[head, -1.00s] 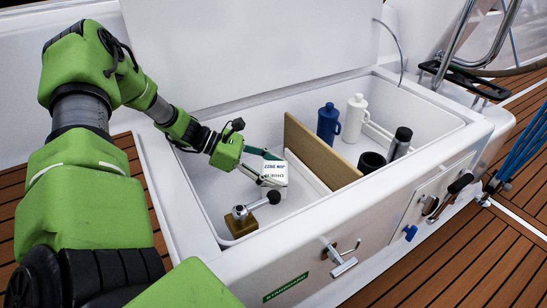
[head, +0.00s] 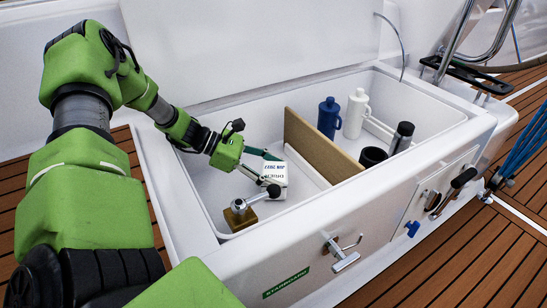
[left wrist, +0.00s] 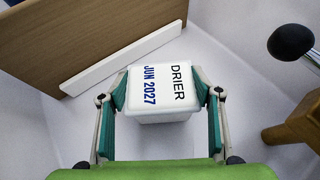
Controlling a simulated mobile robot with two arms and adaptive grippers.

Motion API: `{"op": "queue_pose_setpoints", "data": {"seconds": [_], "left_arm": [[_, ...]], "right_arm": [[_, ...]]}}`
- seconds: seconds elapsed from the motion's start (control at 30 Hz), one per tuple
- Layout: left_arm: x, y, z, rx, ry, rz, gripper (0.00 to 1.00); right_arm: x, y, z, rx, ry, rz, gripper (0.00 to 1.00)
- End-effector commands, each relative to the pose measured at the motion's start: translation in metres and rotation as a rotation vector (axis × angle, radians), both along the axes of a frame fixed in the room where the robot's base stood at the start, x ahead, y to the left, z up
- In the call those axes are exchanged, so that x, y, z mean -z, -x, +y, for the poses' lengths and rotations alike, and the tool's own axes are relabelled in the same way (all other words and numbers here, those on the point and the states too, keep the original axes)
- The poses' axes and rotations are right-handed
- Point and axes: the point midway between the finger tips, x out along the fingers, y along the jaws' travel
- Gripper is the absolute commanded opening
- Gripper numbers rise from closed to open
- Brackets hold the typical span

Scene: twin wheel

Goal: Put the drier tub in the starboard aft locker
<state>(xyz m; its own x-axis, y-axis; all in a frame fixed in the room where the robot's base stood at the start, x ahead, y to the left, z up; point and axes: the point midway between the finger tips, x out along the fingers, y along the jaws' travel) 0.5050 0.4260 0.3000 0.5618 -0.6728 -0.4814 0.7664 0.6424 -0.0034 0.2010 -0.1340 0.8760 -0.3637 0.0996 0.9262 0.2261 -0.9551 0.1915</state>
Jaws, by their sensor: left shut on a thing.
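The drier tub (head: 274,176) is a small white tub lettered DRIER JUN 2027, also clear in the left wrist view (left wrist: 158,92). My left gripper (head: 268,168) is shut on it, one finger on each side, as the left wrist view shows (left wrist: 161,103). The tub is inside the open white locker (head: 226,262), in the left compartment, left of a brown divider board (head: 318,150). I cannot tell whether its base touches the floor. A green label (head: 286,284) on the locker front is too small to read surely. My right gripper is not in view.
A handle with a black ball and a brown block base (head: 240,214) stands close to the tub. A low white strip (left wrist: 122,61) lies along the divider. Blue (head: 329,118) and white (head: 356,112) bottles, a black-topped flask (head: 402,137) and a dark cup (head: 373,156) occupy the right compartment.

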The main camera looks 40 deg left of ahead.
Motion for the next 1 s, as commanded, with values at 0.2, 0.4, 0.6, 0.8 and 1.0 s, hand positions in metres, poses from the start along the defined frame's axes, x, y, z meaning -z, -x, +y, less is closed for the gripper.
{"op": "queue_pose_setpoints", "data": {"seconds": [0.2,0.4,0.6,0.8,1.0], "left_arm": [[0.005,-0.001,0.0,0.0,0.001,-0.002,0.27],[0.006,-0.001,0.0,0.0,0.001,-0.002,0.72],[0.006,0.0,0.0,0.0,0.0,-0.001,0.78],[0.006,0.0,0.0,0.0,-0.001,0.001,0.78],[-0.011,-0.001,-0.001,0.002,-0.002,-0.004,0.78]], "right_arm": [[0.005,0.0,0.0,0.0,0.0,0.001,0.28],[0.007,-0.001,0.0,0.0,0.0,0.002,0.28],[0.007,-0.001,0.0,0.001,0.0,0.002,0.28],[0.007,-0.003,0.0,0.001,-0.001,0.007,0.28],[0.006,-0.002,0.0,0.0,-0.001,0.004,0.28]]}}
